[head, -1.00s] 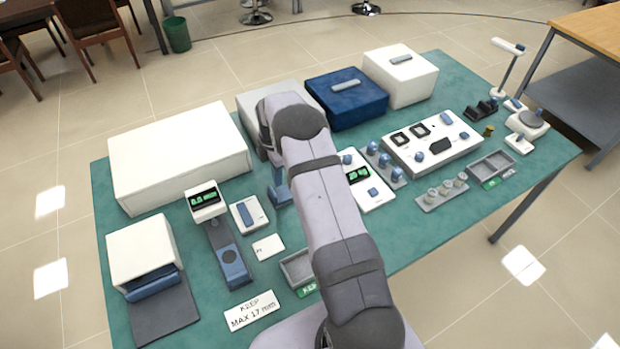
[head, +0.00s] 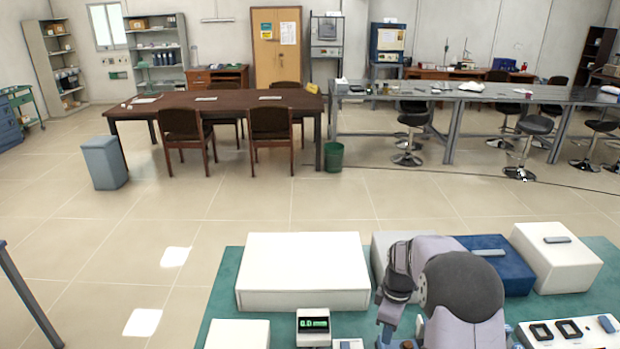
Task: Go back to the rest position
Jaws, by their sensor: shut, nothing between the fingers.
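My arm (head: 462,290) shows in the head view at the lower right, grey-lilac with a dark rounded elbow. It is folded over the teal bench mat (head: 228,285). My gripper (head: 386,328) hangs at the bottom edge, below the wrist link on the left of the elbow. Only a small part of it shows; it is shut, with nothing seen held. Part of the wrist lies behind the elbow.
A large white box (head: 303,272) is left of my arm. A blue box (head: 497,264) and a white box (head: 556,257) are to its right. A gauge (head: 313,328) reading about 0.0 mm stands at the front. Open floor lies beyond the bench.

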